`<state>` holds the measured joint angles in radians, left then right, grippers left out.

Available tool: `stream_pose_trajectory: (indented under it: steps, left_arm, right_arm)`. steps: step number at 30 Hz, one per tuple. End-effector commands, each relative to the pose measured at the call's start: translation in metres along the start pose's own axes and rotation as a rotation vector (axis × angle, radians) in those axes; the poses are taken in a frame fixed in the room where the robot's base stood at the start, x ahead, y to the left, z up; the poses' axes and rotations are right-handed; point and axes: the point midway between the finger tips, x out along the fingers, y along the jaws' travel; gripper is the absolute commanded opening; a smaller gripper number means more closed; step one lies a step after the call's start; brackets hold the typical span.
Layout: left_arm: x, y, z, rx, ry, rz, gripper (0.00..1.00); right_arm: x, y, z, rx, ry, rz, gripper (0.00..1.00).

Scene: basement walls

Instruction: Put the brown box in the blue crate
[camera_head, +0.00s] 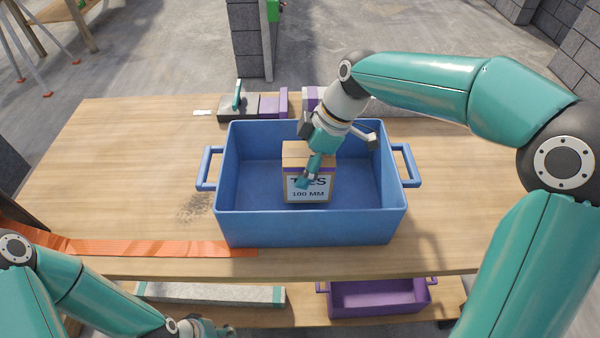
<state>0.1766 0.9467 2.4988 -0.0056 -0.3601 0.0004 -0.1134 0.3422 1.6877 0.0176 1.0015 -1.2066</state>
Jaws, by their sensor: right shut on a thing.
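The brown box (309,196) is a small carton with a purple stripe and a white label ending in "100 MM". It is upright inside the walls of the blue crate (310,228), a little right of its middle. I cannot tell whether its bottom touches the crate floor. My right gripper (309,166) reaches down from above and is shut on the box, with a finger covering part of the label. The crate stands on the wooden table with a handle at each side. My left arm is low at the left, its fingers outside the picture.
On the wooden table (130,170), an orange strap (150,247) lies along the front left. A grey and purple tool-like item (250,104) lies behind the crate. Below the front edge are a purple crate (380,297) and a long grey item (210,293). The left tabletop is mostly clear.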

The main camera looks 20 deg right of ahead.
Motion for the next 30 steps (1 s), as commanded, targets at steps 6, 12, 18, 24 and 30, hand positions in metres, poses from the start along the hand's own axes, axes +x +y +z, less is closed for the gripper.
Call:
stream_pose_trajectory:
  steps: [6, 12, 18, 24, 30]
  left_arm:
    - [0.002, -0.001, 0.000, 0.000, 0.000, 0.000, 0.40]
    - [0.002, -0.001, 0.000, 0.000, 0.000, 0.000, 0.40]
    - [0.002, -0.001, 0.000, 0.000, 0.000, 0.000, 0.40]
    - [0.002, -0.001, 0.000, 0.000, 0.000, 0.000, 0.40]
    - [0.002, -0.001, 0.000, 0.000, 0.000, 0.000, 0.40]
  right_arm:
    - [0.024, 0.000, 0.010, 0.001, 0.001, 0.001, 0.16]
    - [0.025, 0.000, 0.010, 0.000, 0.000, 0.000, 0.16]
    - [0.026, 0.000, 0.010, 0.000, -0.001, -0.002, 1.00]
    - [0.026, 0.000, 0.010, 0.000, -0.001, -0.002, 1.00]
    - [0.023, 0.000, 0.010, -0.001, 0.000, 0.000, 1.00]
